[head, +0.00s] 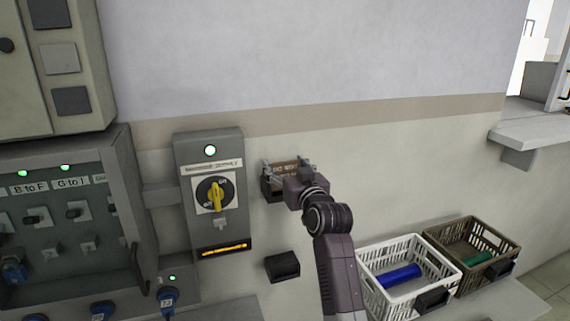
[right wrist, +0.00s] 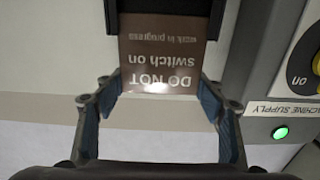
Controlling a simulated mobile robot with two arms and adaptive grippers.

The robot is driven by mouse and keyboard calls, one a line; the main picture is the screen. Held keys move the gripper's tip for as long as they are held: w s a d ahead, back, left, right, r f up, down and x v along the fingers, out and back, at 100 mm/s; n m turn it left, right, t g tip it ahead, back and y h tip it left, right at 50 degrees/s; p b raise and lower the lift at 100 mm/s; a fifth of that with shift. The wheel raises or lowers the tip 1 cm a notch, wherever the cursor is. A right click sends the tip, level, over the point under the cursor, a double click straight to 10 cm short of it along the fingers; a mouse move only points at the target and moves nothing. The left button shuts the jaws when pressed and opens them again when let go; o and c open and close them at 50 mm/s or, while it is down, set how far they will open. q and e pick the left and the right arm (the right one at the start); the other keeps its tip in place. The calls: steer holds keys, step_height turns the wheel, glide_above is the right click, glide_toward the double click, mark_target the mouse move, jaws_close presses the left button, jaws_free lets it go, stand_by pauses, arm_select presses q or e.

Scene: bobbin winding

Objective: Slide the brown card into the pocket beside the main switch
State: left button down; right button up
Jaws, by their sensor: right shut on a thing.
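The brown card (head: 286,169) with white writing is upright at the wall, to the right of the main switch box (head: 209,165) with its yellow knob. In the right wrist view the card (right wrist: 160,60) appears upside down and reads "DO NOT switch on". My right gripper (right wrist: 159,92) is shut on the card, one blue-padded finger at each side edge. The dark pocket (right wrist: 165,8) frames the card's far end; how deep the card sits is hard to tell. In the head view the pocket (head: 269,190) is partly hidden by my right gripper (head: 285,167). My left gripper is not in view.
A second small black holder (head: 283,266) is on the wall below. A white basket (head: 390,255) with a blue bobbin and a brown basket (head: 475,245) with a green one stand at the right. A switch panel (head: 60,215) is at the left.

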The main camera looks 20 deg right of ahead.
steer(key=shift+f+b, duration=0.5)
steer(key=shift+f, duration=0.6)
steer(key=shift+f, duration=0.3)
steer(key=o, duration=1)
